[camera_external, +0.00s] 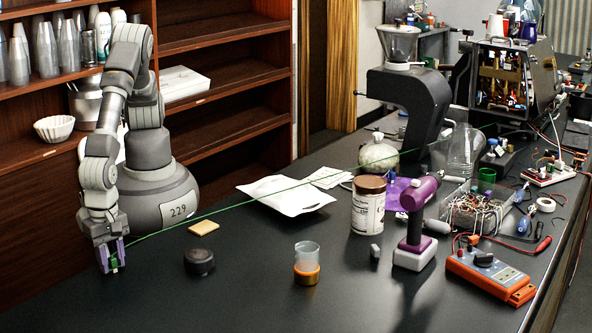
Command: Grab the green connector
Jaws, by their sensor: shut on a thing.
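My gripper (113,262) is at the far left, low over the black counter and pointing down. It is shut on the green connector (113,264), a small green piece between the purple-tipped fingers. The fingers hide part of the connector. A thin green wire (215,208) runs from near the gripper up and right across the counter toward the opened brewer (512,75). I cannot tell whether the connector touches the counter.
A black round lid (199,262) and a yellow sponge (204,228) lie right of the gripper. A clear cup with an orange base (306,264), a jar (367,205), a purple drill (415,225) and an orange multimeter (490,275) stand farther right. The front left counter is clear.

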